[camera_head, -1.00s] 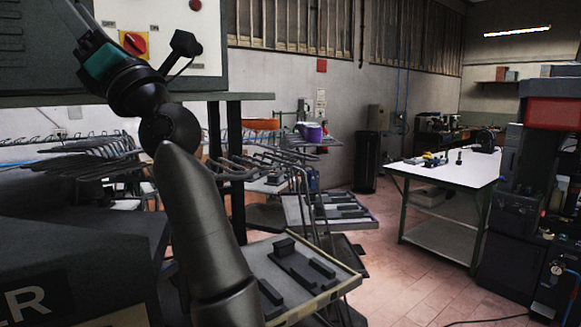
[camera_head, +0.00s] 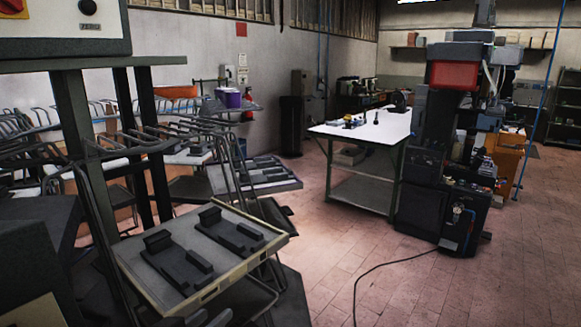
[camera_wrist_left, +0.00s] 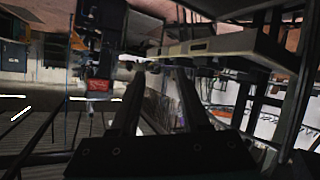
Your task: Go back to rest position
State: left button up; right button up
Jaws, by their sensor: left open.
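My left gripper (camera_wrist_left: 160,78) shows in the left wrist view as two dark, parallel fingers with a gap between them. It is open, with nothing seen between the fingers. The left wrist picture is upside down, and a pale-edged tray (camera_wrist_left: 228,43) lies near the fingers in the picture; the distance between them is hard to tell. In the head view no gripper can be made out clearly, and my right gripper is in neither view.
A tray (camera_head: 250,262) with dark fixtures (camera_head: 178,264) stands on a rack at the lower left. A second tray (camera_head: 290,184) is behind it. A white-topped table (camera_head: 350,132) and a dark machine (camera_head: 440,190) stand right. A cable (camera_head: 362,275) crosses otherwise clear floor (camera_head: 320,230).

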pick_arm(q)
jog(key=s+a+f+m+g+y, duration=0.1)
jog(key=s+f+g+y, duration=0.1)
jog(key=s+f+g, duration=0.55)
jog(key=s+a+f+m+g+y, duration=0.1)
jog(key=s+a+f+g, duration=0.1)
jog(key=s+f, duration=1)
jog(key=s+f+g+b, duration=0.1)
jog(key=s+f+b, duration=0.15)
jog(key=f, duration=1.05)
jog(key=s+f+b, duration=0.2)
jog(key=f+b, duration=0.2)
jog(key=f, duration=0.8)
jog(key=s+a+f+g+b, duration=0.1)
jog(key=s+f+b, duration=0.4)
jog(key=s+f, duration=1)
notch_tip(320, 180, down, 3)
jog(key=shift+a+f, duration=0.2)
jog(key=shift+a, duration=0.35)
jog(key=shift+s, duration=0.15)
jog(key=shift+s, duration=0.15)
